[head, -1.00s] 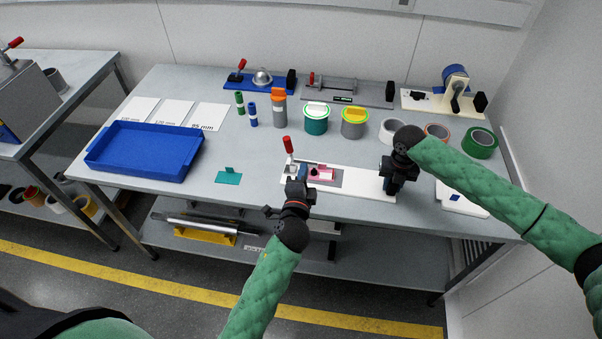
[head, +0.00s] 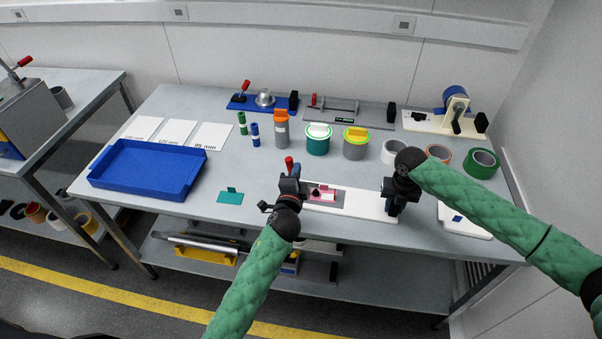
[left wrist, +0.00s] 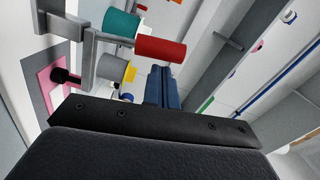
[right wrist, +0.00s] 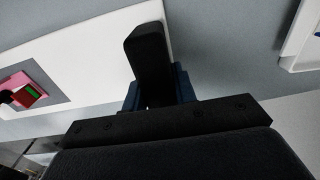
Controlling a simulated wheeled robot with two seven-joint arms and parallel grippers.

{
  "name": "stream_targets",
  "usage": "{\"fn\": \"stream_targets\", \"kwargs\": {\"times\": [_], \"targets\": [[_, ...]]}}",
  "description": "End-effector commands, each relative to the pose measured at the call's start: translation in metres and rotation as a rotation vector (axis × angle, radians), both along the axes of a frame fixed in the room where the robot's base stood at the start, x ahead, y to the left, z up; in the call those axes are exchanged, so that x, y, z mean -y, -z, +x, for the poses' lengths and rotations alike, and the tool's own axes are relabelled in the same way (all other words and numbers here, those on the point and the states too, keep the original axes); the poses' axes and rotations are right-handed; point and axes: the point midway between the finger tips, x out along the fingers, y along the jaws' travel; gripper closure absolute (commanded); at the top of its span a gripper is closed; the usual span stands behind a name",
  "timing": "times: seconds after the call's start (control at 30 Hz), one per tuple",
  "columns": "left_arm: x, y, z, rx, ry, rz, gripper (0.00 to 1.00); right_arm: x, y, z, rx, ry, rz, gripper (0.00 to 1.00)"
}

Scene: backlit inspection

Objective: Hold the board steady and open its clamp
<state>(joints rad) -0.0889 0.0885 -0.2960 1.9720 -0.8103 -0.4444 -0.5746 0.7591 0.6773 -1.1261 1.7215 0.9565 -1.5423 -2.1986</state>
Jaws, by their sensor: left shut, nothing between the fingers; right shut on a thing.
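The white board (head: 362,205) lies near the table's front edge; it also shows in the right wrist view (right wrist: 75,62). A pink piece (head: 322,194) lies on its grey pad. The clamp's red handle (head: 289,163) stands up at the board's left end, its lower part hidden behind my left gripper (head: 290,184). In the left wrist view the red handle (left wrist: 160,48) is just beyond the blue fingertips (left wrist: 164,85), which are shut and empty. My right gripper (head: 391,195) is shut on the board's black grip block (right wrist: 148,58) at the right end.
A blue tray (head: 100,181) and a teal piece (head: 230,197) lie to the left. Behind the board stand a teal can (head: 317,144), a grey can (head: 355,150) and an orange-topped bottle (head: 281,130). Tape rolls (head: 482,163) stand at the right.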

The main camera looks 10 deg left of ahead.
Motion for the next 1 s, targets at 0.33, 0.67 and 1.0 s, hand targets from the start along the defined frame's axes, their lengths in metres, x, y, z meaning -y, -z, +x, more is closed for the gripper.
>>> {"fn": "stream_targets", "kwargs": {"times": [0.33,0.67,1.0], "targets": [[0.000,0.001,0.000,0.000,0.000,-0.004,1.00,0.000,0.003,-0.002,-0.004,-0.001,-0.002,1.00],[-0.005,0.000,0.000,-0.002,0.000,-0.062,1.00,0.001,0.003,-0.002,-0.004,0.000,-0.002,1.00],[-0.011,0.000,0.000,-0.005,-0.001,-0.126,1.00,0.001,0.003,-0.001,-0.003,0.000,-0.002,1.00]]}}
